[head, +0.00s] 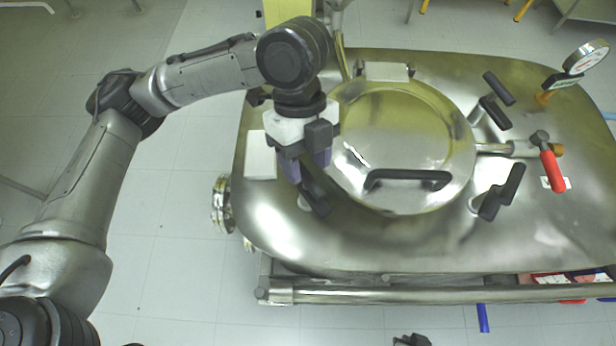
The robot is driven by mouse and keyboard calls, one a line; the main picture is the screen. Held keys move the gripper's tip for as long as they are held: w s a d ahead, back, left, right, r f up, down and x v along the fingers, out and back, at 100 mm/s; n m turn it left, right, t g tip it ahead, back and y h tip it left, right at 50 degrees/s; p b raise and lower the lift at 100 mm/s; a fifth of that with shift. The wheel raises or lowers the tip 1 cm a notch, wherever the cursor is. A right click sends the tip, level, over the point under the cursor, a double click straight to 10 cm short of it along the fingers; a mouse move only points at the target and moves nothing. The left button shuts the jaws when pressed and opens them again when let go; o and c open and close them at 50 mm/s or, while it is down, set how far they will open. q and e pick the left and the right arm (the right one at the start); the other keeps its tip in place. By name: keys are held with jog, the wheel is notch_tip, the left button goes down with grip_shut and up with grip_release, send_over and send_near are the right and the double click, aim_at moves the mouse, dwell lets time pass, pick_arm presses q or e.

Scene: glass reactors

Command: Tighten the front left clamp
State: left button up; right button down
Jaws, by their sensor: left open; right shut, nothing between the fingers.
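The round steel lid (400,120) with a black bar handle lies on top of the steel reactor vessel (370,245). The front left clamp's black handle (316,198) shows at the lid's left front edge, its upper end hidden by my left gripper. My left gripper (307,168) points down directly over this clamp with its fingers apart. I cannot tell whether the fingers touch the handle. My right gripper (411,340) shows only as a small dark tip at the bottom edge, shut and empty, away from the vessel.
Two other black-handled clamps stand at the lid's right, one at the back (497,88) and one in front (503,190). A red valve handle (552,166) and a pressure gauge (586,57) rise further right. A steel rail (400,295) runs along the vessel's front.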

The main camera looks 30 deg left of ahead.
aim_at(307, 174)
pick_arm(q)
jog(key=shift+b+x, duration=0.3)
jog(key=shift+x, duration=0.8)
jog(key=shift+s+d+f, duration=0.15)
jog(key=shift+s+f, duration=0.05)
jog(key=shift+f, duration=0.35)
jog(key=shift+c, duration=0.3)
